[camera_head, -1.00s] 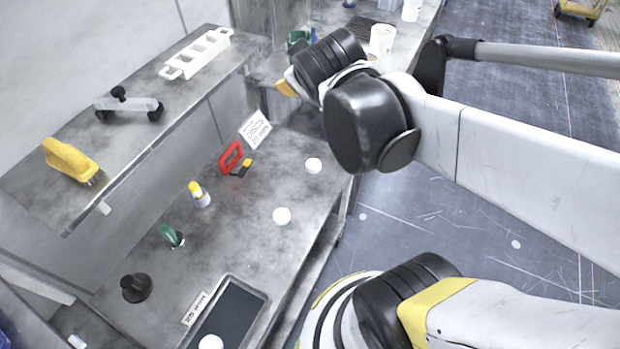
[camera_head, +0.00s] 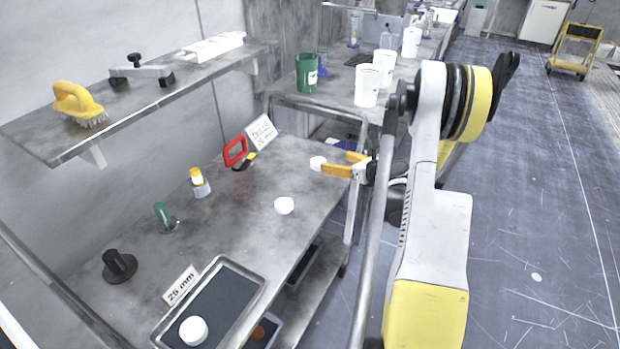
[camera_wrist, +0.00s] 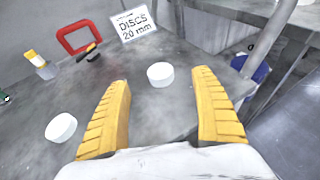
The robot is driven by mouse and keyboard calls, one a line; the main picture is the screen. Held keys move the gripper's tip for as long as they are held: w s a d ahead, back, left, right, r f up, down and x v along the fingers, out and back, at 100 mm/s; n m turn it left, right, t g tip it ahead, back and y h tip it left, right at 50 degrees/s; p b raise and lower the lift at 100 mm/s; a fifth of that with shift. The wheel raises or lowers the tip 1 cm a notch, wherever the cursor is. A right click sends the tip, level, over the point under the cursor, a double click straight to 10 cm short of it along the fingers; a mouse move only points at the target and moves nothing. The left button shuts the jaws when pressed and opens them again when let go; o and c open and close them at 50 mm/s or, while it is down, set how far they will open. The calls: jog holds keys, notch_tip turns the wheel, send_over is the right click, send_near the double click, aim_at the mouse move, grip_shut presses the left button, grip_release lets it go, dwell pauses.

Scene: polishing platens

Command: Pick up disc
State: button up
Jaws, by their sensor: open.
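A white disc (camera_head: 318,163) lies near the right edge of the grey bench, close to my gripper (camera_head: 342,164), whose yellow fingers are spread open. In the wrist view the same disc (camera_wrist: 160,74) lies just beyond and between the open fingertips of my gripper (camera_wrist: 165,95); nothing is held. A second white disc (camera_head: 284,205) lies nearer on the bench and shows at the left in the wrist view (camera_wrist: 61,127). A third white disc (camera_head: 193,330) lies on a dark tray.
The tray (camera_head: 256,290) lies beside a "25 mm" sign (camera_head: 181,285). A "DISCS 20 mm" sign (camera_wrist: 134,24) and a red-handled tool (camera_head: 235,151) stand behind the far disc. White cups (camera_head: 367,85) and a green cup (camera_head: 306,72) stand on the back counter.

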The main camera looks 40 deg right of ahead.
aim_at(321, 163)
jog(key=shift+s+f, duration=0.25)
jog(key=shift+f, duration=0.75)
jog(key=shift+w+f, duration=0.25)
jog(key=b+x, duration=0.1)
jog(key=x, duration=0.4)
jog(key=shift+b, duration=0.35)
jog(key=b+x, duration=0.1)
jog(key=x, duration=0.1)
jog(key=b+x, duration=0.1)
jog(key=x, duration=0.2)
jog(key=shift+a+r, duration=0.1)
jog(key=shift+a, duration=0.1)
jog(key=shift+r, duration=0.1)
jog(key=c, duration=1.4)
